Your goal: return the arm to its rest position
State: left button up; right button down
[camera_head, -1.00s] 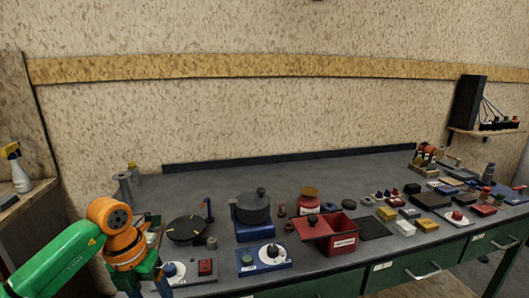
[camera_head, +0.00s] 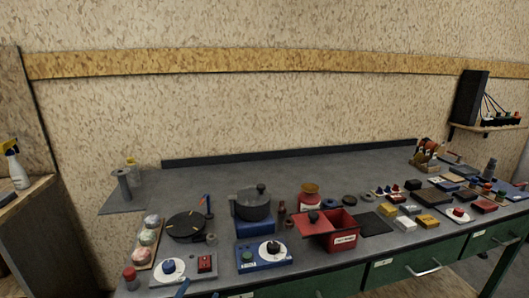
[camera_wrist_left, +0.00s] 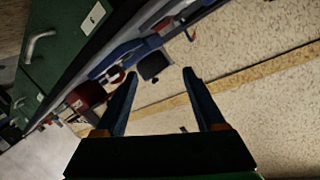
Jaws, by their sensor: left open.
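My left gripper (camera_wrist_left: 160,73) is open in the left wrist view, with two dark blue fingers spread apart and nothing between them. In the head view only a small blue tip (camera_head: 183,288), seemingly of this gripper, shows at the bottom edge, in front of the bench; the rest of the left arm is out of the picture. The wrist view is tilted, with the bench and the wall beyond the fingers. My right arm and gripper show in neither view.
The grey bench (camera_head: 300,177) has a clear back strip. Along its front stand a dark pot (camera_head: 253,207), a black round plate (camera_head: 186,226), a red bin (camera_head: 343,231) and a blue dial box (camera_head: 264,257). A spray bottle (camera_head: 15,166) stands on a side cabinet at left.

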pick_arm(q)
jog(key=s+a+f+n+g, duration=0.1)
jog(key=s+f+n+g, duration=0.1)
jog(key=s+f+g, duration=0.7)
jog(key=s+a+f+n+g, duration=0.25)
jog(key=s+f, duration=0.45)
jog(key=s, duration=0.7)
notch_tip(320, 180, down, 16)
jog(key=g, duration=0.2)
jog(key=s+a+f+g, duration=0.1)
jog(key=s+f, duration=1)
jog(key=s, duration=0.2)
jog(key=shift+a+m+y, duration=0.25)
jog(key=shift+m+y, duration=0.1)
jog(key=shift+y, duration=0.05)
jog(key=shift+s, duration=0.1)
